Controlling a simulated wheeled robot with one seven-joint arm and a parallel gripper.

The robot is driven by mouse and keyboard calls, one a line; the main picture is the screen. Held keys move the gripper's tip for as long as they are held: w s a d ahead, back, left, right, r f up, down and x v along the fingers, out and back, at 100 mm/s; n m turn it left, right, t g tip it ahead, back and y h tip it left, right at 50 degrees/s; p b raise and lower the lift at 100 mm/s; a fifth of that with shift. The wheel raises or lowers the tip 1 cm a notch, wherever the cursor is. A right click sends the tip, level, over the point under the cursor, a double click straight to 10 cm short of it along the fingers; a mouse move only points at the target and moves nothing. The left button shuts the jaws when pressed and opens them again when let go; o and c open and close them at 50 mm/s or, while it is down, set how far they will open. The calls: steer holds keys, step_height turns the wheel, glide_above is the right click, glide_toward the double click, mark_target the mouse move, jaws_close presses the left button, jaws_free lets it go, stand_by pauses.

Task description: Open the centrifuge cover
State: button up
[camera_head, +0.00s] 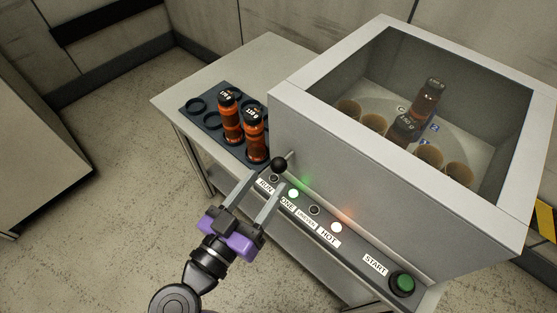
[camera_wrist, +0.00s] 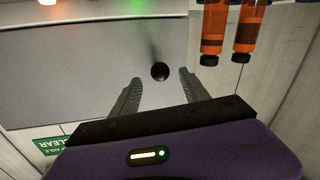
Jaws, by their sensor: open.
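The centrifuge (camera_head: 310,160) is a large grey box with a pale rim on a bench. Its interior shows through the top; I cannot tell whether a clear cover lies over it. Inside are brown cups and two dark-capped orange bottles (camera_head: 428,98). A black ball knob (camera_head: 279,165) on a short rod sticks out from the front wall. My gripper (camera_head: 268,180) is open and empty, just in front of the knob. In the wrist view, the knob (camera_wrist: 160,71) appears between the open fingertips (camera_wrist: 160,77); contact is not visible.
Two orange bottles (camera_head: 230,118) stand in a dark rack (camera_head: 196,104) left of the centrifuge. Below the front wall runs a label strip with a lit green lamp (camera_head: 293,194), a lit reddish lamp (camera_head: 337,227) and a green START button (camera_head: 402,283).

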mark_target(279, 166)
steer(key=shift+p+x, duration=0.45)
steer(key=shift+x, duration=2.75)
jaws_close()
